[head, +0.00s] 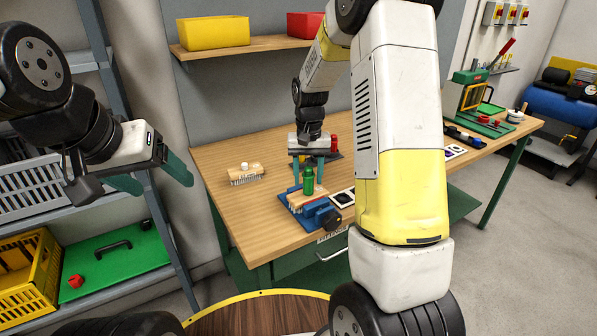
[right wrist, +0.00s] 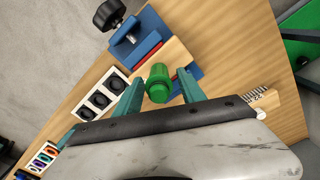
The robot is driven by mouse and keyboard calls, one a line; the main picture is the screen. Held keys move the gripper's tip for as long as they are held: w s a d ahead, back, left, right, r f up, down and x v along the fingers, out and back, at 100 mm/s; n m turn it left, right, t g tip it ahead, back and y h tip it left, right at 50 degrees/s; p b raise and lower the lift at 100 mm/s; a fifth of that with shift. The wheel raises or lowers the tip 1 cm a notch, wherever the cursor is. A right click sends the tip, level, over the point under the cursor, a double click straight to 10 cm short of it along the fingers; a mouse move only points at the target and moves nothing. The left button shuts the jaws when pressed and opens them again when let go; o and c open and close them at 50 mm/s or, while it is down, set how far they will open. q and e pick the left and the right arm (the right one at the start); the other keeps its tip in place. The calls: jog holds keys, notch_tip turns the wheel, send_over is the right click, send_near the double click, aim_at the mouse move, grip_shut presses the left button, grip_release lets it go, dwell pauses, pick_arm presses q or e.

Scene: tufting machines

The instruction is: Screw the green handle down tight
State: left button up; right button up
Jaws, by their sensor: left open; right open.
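The green handle (head: 308,181) stands upright on a wooden block (head: 297,203) in a blue fixture (head: 322,212) near the table's front edge. My right gripper (head: 308,177) is over it, pointing down, with its teal fingers open. In the right wrist view the green handle (right wrist: 158,84) lies between the two open fingers of my right gripper (right wrist: 160,88), with a gap visible on each side. The handle's lower end and thread are hidden from above. My left gripper (head: 157,178) is open and empty, left of the table.
A wooden brush (head: 245,174) with metal pins lies on the table (head: 220,155) to the left. A black knob (right wrist: 108,15) sticks out from the fixture, beside a white tray (right wrist: 100,98) with dark round pieces. A green press (head: 470,90) stands at the far right. The table's left front is clear.

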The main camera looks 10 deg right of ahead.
jog(key=n, duration=0.4)
jog(key=shift+d+n, duration=0.1)
jog(key=shift+n, duration=0.3)
jog(key=n, duration=0.3)
jog(key=shift+n, duration=0.3)
jog(key=n, duration=0.4)
jog(key=shift+n, duration=0.4)
jog(key=n, duration=0.4)
jog(key=shift+r, duration=0.1)
